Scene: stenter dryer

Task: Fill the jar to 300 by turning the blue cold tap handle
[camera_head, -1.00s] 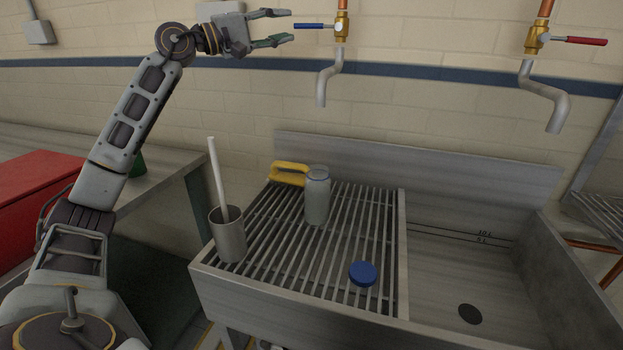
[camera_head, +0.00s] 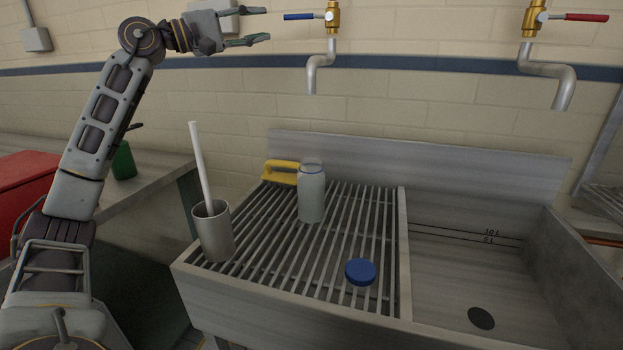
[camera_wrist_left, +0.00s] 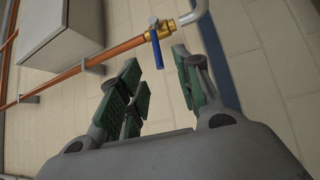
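The blue cold tap handle (camera_head: 303,16) points left from its brass valve (camera_head: 332,18), high on the wall. My left gripper (camera_head: 262,25) is open and empty, just left of the handle's tip and apart from it. In the left wrist view the blue handle (camera_wrist_left: 157,50) shows beyond and between the open fingertips (camera_wrist_left: 157,62). The glass jar (camera_head: 311,192) stands upright and uncapped on the slatted rack, below the cold spout (camera_head: 312,80). No stream shows under the spout. The jar's level and marks are too small to read. My right gripper is out of view.
A blue lid (camera_head: 360,271), a metal cup (camera_head: 213,232) with a white rod and a yellow-handled item (camera_head: 280,166) are on the rack (camera_head: 330,245). The red-handled tap (camera_head: 585,17) is at right above the sink basin (camera_head: 450,285). A green cup (camera_head: 123,161) stands on the left bench.

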